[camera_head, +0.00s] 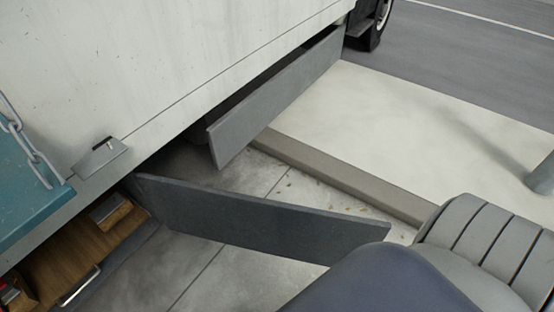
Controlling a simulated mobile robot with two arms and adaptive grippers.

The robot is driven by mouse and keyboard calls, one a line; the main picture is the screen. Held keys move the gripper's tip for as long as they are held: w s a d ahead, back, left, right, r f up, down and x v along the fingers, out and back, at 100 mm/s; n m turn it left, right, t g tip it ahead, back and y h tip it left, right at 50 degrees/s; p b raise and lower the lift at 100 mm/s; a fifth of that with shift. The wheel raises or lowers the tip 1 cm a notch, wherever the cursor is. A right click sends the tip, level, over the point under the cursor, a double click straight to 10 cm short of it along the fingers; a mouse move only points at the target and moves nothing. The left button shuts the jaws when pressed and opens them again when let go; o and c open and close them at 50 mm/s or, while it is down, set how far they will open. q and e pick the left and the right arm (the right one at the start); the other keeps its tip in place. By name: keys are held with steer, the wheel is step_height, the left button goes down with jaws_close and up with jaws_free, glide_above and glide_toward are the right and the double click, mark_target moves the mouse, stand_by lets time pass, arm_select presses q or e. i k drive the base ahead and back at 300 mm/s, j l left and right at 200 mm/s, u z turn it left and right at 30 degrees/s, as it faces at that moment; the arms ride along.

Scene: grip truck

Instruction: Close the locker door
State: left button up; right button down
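The locker door (255,221) appears to be the long dark grey panel at the centre. It stands open, swung out from the truck's side, with its left end by the locker opening and its right end out over the pavement. The open locker (75,250) shows at the lower left, with a wooden interior. My own arm parts at the lower right cover the area just past the door's free end; I cannot tell whether they touch it. Neither gripper is in view.
A grey side panel (275,97) hangs under the white truck body (170,60). A metal latch plate (98,157) sits on the body's lower edge. A teal flap (25,205) with a chain (22,140) is at left. A kerb (340,178) and a post (541,178) stand right.

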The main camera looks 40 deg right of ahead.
mark_target(308, 234)
steer(key=l+u, duration=0.2)
steer(key=l, duration=0.3)
steer(key=l+u, duration=0.15)
steer(key=l, duration=0.4)
steer(key=k+l+u, duration=0.2)
steer(key=l, duration=0.3)
steer(key=l+u, duration=0.15)
steer(key=l, duration=0.4)
steer(key=k+l+u, duration=0.2)
steer(key=l, duration=0.25)
steer(key=l+u, duration=0.4)
steer(key=l, duration=0.2)
steer(key=l+u, duration=0.4)
steer(key=l, duration=0.25)
steer(key=k+l+u, duration=0.1)
steer(key=l+u, duration=0.3)
steer(key=l, duration=0.2)
steer(key=k+j+u, duration=0.1)
steer(key=j, duration=0.25)
steer(key=k+j+u, duration=0.1)
steer(key=k+j, duration=0.15)
steer(key=k+j+u, duration=0.1)
steer(key=j, duration=0.3)
steer(key=k, duration=0.1)
